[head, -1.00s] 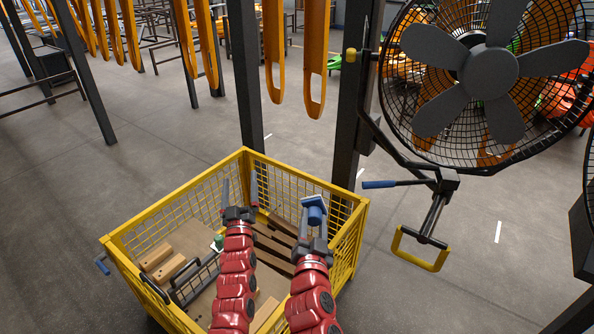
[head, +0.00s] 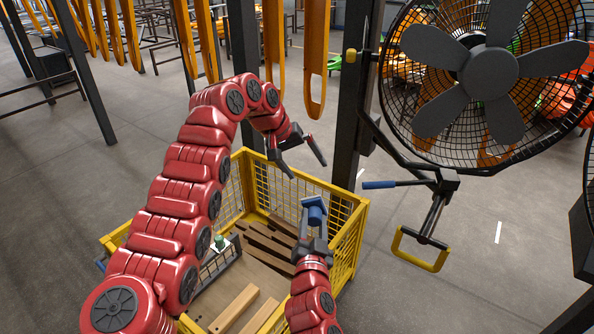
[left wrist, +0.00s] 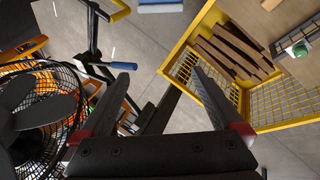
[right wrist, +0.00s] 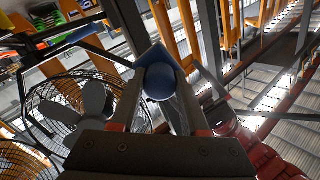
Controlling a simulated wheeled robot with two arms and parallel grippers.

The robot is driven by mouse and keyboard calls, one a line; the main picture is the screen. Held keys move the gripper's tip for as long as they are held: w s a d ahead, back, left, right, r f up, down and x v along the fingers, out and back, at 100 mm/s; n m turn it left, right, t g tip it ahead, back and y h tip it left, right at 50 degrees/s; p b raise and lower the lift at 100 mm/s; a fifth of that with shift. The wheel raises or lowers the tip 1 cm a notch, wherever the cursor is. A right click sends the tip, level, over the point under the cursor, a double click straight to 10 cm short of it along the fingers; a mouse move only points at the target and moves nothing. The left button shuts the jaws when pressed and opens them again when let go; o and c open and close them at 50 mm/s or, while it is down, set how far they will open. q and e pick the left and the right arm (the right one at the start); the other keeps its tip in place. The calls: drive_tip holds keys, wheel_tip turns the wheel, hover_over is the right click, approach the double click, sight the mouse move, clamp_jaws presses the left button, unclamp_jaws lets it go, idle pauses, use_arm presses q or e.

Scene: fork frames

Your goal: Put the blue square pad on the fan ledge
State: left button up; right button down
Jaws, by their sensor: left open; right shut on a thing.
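The blue square pad (head: 314,202) is in my right gripper (head: 314,228), above the right part of the yellow crate. A blue round part shows between the fingers in the right wrist view (right wrist: 160,82). My left gripper (head: 306,168) is open and empty, up and slightly left of the pad. Its spread fingers also show in the left wrist view (left wrist: 155,85). The caged fan (head: 490,72) stands at the upper right, apart from both grippers. It also shows in the left wrist view (left wrist: 40,110). I cannot tell which part is the fan ledge.
The yellow mesh crate (head: 352,240) holds wooden planks (head: 268,245) and a small green-topped thing (head: 219,238). A blue lever (head: 380,184) and a yellow handle (head: 425,263) stick out below the fan. Dark posts (head: 350,110) stand behind the crate. Floor between crate and handle is clear.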

sight(314, 208)
use_arm(q)
drive_tip(key=s+a+r+g+y, duration=0.1)
drive_tip(key=s+r+g, duration=0.2)
drive_tip(key=s, duration=0.4)
drive_tip(key=shift+m, duration=0.4)
drive_tip(key=x, duration=1.2)
drive_tip(key=shift+w+a, duration=0.2)
drive_tip(key=shift+w, duration=0.15)
drive_tip(key=c, duration=1.4)
drive_tip(key=shift+c, duration=0.4)
use_arm(e)
drive_tip(key=shift+c, duration=1.6)
unclamp_jaws()
